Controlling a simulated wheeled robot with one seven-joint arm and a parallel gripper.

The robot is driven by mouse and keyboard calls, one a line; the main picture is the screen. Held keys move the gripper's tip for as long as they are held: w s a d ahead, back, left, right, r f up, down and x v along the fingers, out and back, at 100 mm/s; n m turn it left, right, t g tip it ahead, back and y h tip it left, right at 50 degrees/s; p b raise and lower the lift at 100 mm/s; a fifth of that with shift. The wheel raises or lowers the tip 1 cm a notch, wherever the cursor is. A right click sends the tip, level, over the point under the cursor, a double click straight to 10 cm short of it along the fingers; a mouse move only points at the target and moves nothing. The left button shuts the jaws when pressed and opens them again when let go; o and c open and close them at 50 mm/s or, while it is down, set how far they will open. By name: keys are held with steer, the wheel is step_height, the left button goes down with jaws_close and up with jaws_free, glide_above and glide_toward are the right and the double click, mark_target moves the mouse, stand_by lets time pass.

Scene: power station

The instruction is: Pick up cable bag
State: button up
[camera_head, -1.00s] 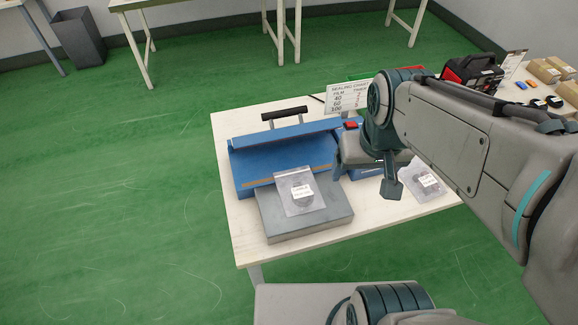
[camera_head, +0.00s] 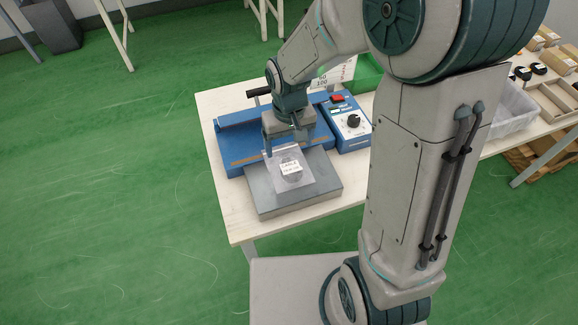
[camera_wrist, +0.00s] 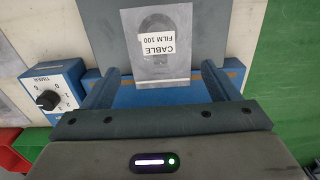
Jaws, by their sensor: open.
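The cable bag (camera_head: 291,179) is a clear flat bag with a white label, lying on the grey platform in front of the blue sealer. In the wrist view the cable bag (camera_wrist: 157,66) shows a dark round coil and a label reading "CABLE FILM 100", upside down. My gripper (camera_head: 290,149) is over the bag's sealer-side end, fingers pointing down. In the wrist view my gripper (camera_wrist: 161,69) is open, with one finger on each side of the bag's near end. Nothing is held. I cannot tell the height gap between fingertips and bag.
The blue sealer (camera_head: 232,142) has a black handle. A control box (camera_head: 350,122) with a timer dial stands to its right. The grey platform (camera_head: 265,205) sits on the white table (camera_head: 218,204). A clear bin (camera_head: 515,108) is at right, beyond my arm.

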mark_target(290, 165)
steer(key=shift+d+f+p, duration=0.1)
steer(key=shift+f+p, duration=0.4)
steer(key=shift+f, duration=3.9)
steer(key=c, duration=1.2)
steer(key=shift+o, duration=0.2)
steer(key=shift+r, duration=0.1)
